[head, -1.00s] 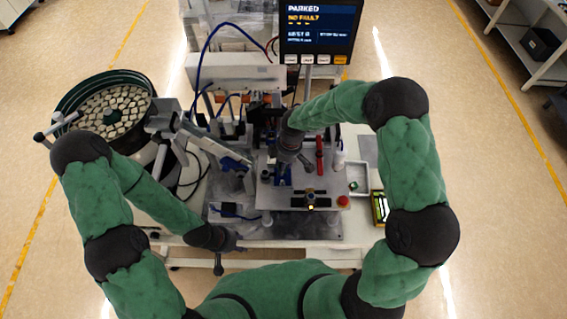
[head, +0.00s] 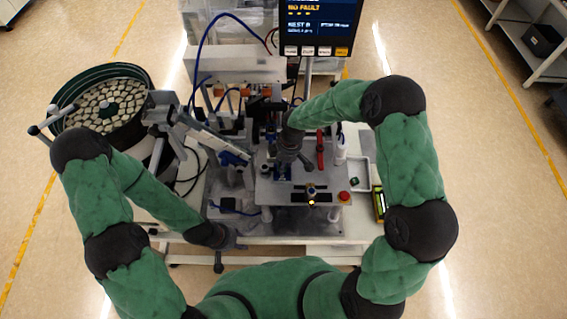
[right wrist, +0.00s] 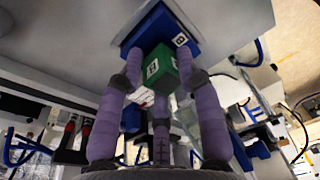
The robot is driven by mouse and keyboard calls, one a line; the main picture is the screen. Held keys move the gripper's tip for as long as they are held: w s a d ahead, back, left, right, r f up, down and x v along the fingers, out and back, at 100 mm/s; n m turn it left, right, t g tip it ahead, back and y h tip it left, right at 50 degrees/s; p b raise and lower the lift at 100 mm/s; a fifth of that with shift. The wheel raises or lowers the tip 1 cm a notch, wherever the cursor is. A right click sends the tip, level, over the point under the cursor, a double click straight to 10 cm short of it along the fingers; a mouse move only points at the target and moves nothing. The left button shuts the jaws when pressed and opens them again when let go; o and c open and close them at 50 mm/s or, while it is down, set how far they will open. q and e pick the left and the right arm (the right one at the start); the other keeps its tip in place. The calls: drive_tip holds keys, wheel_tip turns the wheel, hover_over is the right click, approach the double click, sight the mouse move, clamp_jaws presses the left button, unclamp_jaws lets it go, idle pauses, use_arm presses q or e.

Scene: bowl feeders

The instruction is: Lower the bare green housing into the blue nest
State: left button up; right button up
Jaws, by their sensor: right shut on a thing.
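The green housing (right wrist: 158,68), a small block with a white mark, is between the purple fingers of my right gripper (right wrist: 160,80), which is shut on it. In the right wrist view the blue nest (right wrist: 152,30), with a white label, lies just beyond the housing. They overlap in the picture, and I cannot tell whether they touch. In the head view my right gripper (head: 290,164) is over the fixture plate and mostly hides the housing and nest. My left gripper (head: 218,262) hangs at the table's front edge, apart from the fixture; its jaws are too small to read.
A bowl feeder (head: 105,105) full of pale parts stands at the left, its track (head: 205,140) leading to the plate.

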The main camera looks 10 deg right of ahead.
drive_tip(key=shift+f, duration=0.3)
drive_tip(key=o, duration=1.1)
drive_tip(key=shift+c, duration=0.2)
drive_tip(key=shift+r, duration=0.15)
wheel_tip(320, 180, up, 12)
drive_tip(key=d, duration=0.1)
drive_tip(key=shift+d, duration=0.35)
drive_tip(key=shift+s+f, duration=0.15)
drive_tip(key=shift+f, duration=0.1)
